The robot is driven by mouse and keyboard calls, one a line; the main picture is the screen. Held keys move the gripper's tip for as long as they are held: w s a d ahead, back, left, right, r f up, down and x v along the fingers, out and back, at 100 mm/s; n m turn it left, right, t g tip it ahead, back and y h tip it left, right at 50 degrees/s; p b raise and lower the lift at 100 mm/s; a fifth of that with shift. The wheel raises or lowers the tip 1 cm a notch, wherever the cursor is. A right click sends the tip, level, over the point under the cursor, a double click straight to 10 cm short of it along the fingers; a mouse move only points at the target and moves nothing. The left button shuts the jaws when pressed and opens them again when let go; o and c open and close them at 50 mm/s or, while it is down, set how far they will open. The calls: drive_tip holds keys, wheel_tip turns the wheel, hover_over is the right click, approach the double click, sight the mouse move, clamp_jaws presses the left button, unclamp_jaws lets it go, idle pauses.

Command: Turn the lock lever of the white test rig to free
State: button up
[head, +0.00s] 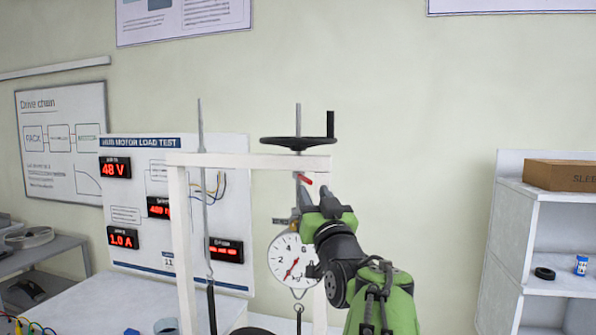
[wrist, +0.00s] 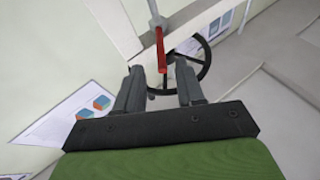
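The white test rig (head: 230,160) is an upright frame with a top beam, which also shows in the wrist view (wrist: 118,32). Its lock lever is a short red bar (head: 305,179) just under the beam, near the screw rod. In the wrist view the red lever (wrist: 160,45) points toward me, with its near end at the gap between the fingers. My gripper (head: 316,193) is open just below the lever in the head view. In the wrist view its two fingers (wrist: 160,76) stand apart on either side of the lever's end. I cannot tell whether either touches it.
A black handwheel (head: 296,142) with an upright handle sits above the beam. A round dial gauge (head: 292,262) hangs below, close to my arm. A display panel (head: 130,190) stands behind the rig at the left. A white shelf (head: 510,240) is at the right, with clear space before it.

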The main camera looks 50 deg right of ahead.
sight(307, 181)
drive_tip(key=p+x, duration=0.1)
drive_tip(key=x, duration=0.5)
drive_tip(key=shift+p, duration=0.4)
drive_tip(key=shift+a, duration=0.1)
clamp_jaws()
